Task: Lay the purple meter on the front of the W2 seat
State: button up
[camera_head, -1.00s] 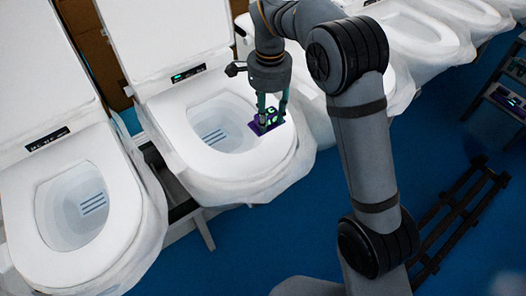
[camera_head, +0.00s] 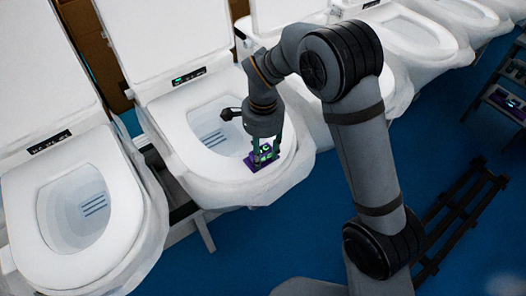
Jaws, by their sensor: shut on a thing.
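The purple meter (camera_head: 260,160) is a small dark purple box with a glowing green display. My gripper (camera_head: 264,153) points down and is shut on it. The meter is over the front rim of a white toilet seat (camera_head: 190,133), the second from the left; whether it touches the seat I cannot tell. The seat's lid is up and a small green display shows at its back. I cannot read a W2 label on any seat. The fingers hide part of the meter.
Another open toilet (camera_head: 75,210) stands to the left, and several more run to the upper right (camera_head: 420,35). A shelf with devices (camera_head: 505,95) and a dark rack (camera_head: 460,215) are at the right. The blue floor in front is mostly free.

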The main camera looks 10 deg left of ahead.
aim_at(263, 152)
jog(key=shift+f+b, duration=0.25)
jog(key=shift+b, duration=0.05)
jog(key=o, duration=1.1)
jog(key=shift+r, duration=0.1)
jog(key=shift+o, duration=0.8)
notch_tip(263, 152, up, 12)
jog(key=shift+r, duration=0.2)
